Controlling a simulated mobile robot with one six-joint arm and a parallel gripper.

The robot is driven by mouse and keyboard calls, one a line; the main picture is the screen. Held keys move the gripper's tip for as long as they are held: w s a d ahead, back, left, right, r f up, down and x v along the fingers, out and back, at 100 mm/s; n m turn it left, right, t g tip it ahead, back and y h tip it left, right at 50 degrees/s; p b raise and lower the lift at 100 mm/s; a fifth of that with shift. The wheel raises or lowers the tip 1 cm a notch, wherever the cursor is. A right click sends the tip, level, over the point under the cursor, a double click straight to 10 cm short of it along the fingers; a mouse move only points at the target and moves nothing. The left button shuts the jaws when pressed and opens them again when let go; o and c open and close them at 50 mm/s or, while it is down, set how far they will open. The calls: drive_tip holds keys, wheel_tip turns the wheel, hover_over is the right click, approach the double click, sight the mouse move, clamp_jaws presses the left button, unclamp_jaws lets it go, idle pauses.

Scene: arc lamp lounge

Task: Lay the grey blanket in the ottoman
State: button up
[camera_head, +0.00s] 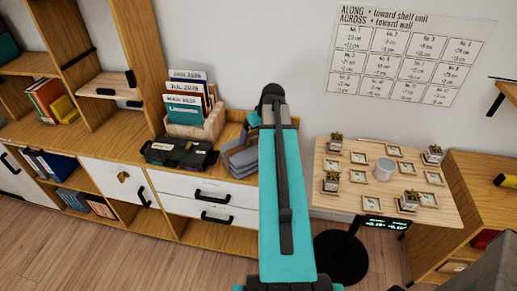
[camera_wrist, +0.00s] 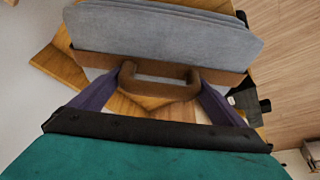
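The grey blanket (camera_head: 241,157) lies folded in layers on top of the low wooden cabinet. It fills the top of the wrist view (camera_wrist: 165,32), with a brown band and a brown handle (camera_wrist: 160,82) on its near side. My gripper (camera_wrist: 160,92) has its two purple fingers wide apart, one near each end of the handle. I cannot tell whether the fingertips touch it. In the head view my teal arm hides most of the gripper and part of the blanket's right side. I cannot make out the ottoman in either view.
A black box (camera_head: 180,155) and a wooden file holder (camera_head: 205,127) stand left of the blanket on the cabinet (camera_head: 215,180). A small table (camera_head: 350,200) with little plants, cards and a cup stands to the right. A dark grey surface (camera_head: 490,265) shows at bottom right.

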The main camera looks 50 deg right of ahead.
drive_tip(key=c, duration=0.5)
drive_tip(key=shift+r, duration=0.2)
drive_tip(key=shift+w+r+b, duration=0.1)
drive_tip(key=shift+r+b, duration=0.7)
drive_tip(key=shift+r, duration=0.7)
drive_tip(key=shift+c, duration=0.2)
drive_tip(key=b, duration=0.2)
hover_over(254, 153)
drive_tip(key=shift+r, duration=0.35)
drive_tip(key=s+a+b, duration=0.4)
drive_tip(key=a+b, duration=0.2)
drive_tip(key=b, duration=1)
drive_tip(key=shift+s+a+r, duration=0.2)
drive_tip(key=shift+a+r, duration=0.2)
drive_tip(key=shift+r, duration=0.05)
